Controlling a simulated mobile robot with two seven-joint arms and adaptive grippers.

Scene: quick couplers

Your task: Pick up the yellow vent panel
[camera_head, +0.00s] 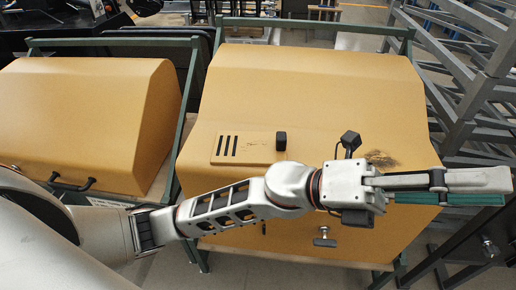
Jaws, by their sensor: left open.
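The yellow vent panel (257,149) is a small flat plate with several dark slots at its left end. It lies on the top face of a large yellow housing (310,85). A black block (281,141) stands at its right end. My left arm reaches across the front of the housing, below the panel in the picture. My left gripper (490,185) is right of the panel and well apart from it, pointing right past the housing's edge. It is open and I see nothing held. My right gripper is not in view.
A second yellow housing (85,115) stands at the left. Green frame bars (185,110) surround the housings. A grey metal rack (470,80) is close at the right. A dark smudge (381,159) and a T-shaped metal handle (324,238) are on the central housing.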

